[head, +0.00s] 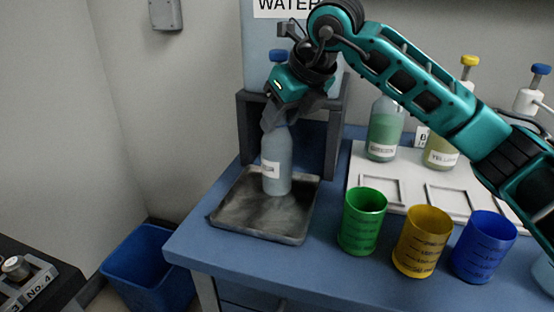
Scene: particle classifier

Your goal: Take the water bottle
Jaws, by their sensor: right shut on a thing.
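The water bottle (277,172) is a pale blue-grey bottle with a white label, upright over the dark metal tray (262,229) on the blue bench. My right gripper (274,118) comes down from above and is shut on the top of the bottle; its fingers partly hide the neck. I cannot tell whether the bottle's base touches the tray. My left gripper is not in view.
A green cup (363,222), yellow cup (421,241) and blue cup (483,246) stand at the front right. Behind them a white rack (401,192) holds labelled bottles, including a green one (386,130). A dark stand (248,125) is behind the bottle. A blue bin (150,268) is on the floor.

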